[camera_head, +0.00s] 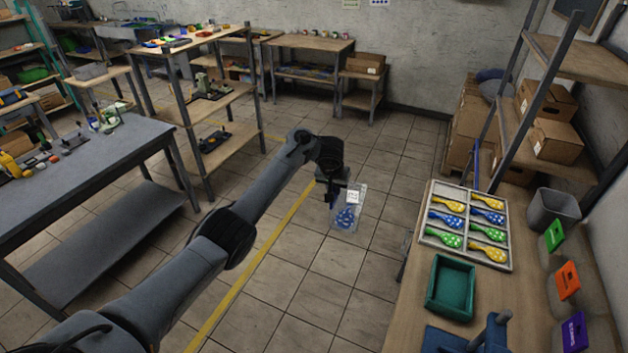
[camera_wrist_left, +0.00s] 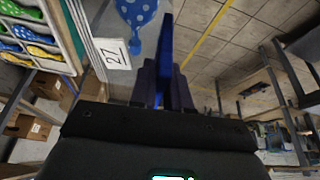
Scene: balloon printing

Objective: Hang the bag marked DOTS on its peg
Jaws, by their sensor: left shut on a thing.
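My left gripper (camera_head: 333,188) is shut on a clear bag (camera_head: 347,222) and holds it in the air over the floor, left of the right-hand workbench. The bag hangs below the fingers, with a white label and a blue, white-dotted balloon in it. In the left wrist view my left gripper (camera_wrist_left: 165,85) has a blue strip between its fingers. The dotted balloon (camera_wrist_left: 137,12) and the white label (camera_wrist_left: 114,54) show beside it. I cannot read DOTS on the bag. I cannot make out a peg for it. My right gripper is not in view.
The right workbench (camera_head: 412,290) holds a compartment tray (camera_head: 427,238) of yellow, blue and green balloons, a green bin (camera_head: 451,286) and a grey bin (camera_head: 553,210). Green (camera_head: 554,236), orange (camera_head: 567,281) and purple (camera_head: 574,331) cards line its right side. Open floor surrounds the bag.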

